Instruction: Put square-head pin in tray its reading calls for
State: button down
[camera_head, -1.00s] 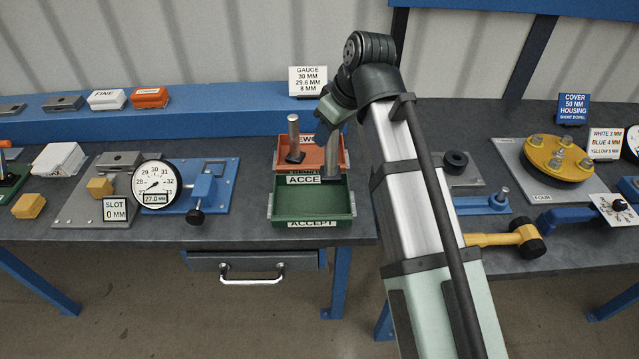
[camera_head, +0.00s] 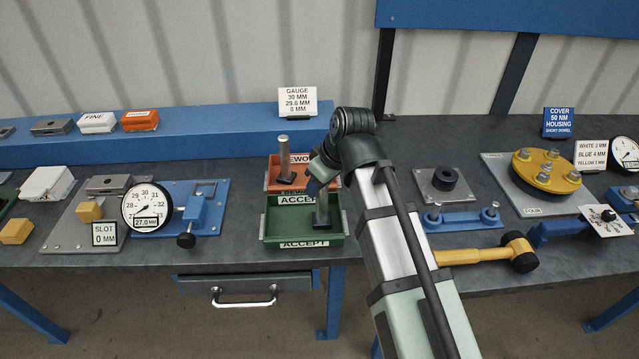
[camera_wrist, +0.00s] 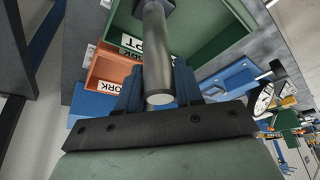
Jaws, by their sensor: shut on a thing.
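My gripper (camera_head: 319,184) is shut on a grey square-head pin (camera_head: 322,209), holding its shank with the dark square head down. The pin is over the right part of the green ACCEPT tray (camera_head: 268,224); I cannot tell whether the head touches the floor. In the wrist view the pin (camera_wrist: 156,45) stands between the fingers (camera_wrist: 158,88), with the green tray (camera_wrist: 215,40) beyond its head. Another pin (camera_head: 284,158) stands in the orange REWORK tray (camera_head: 272,180). The dial gauge (camera_head: 147,206) shows 27.0 MM.
A SLOT 0 MM card (camera_head: 104,234) stands left of the gauge. A blue fixture (camera_head: 200,208) lies between gauge and trays. Right of my arm are a yellow mallet (camera_head: 485,252) and a yellow round cover (camera_head: 546,170). The bench between fixture and trays is clear.

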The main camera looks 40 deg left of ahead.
jog(key=shift+f, duration=0.15)
jog(key=c, duration=0.7)
grip_release()
jog(key=shift+c, duration=0.2)
jog(key=v, duration=1.2)
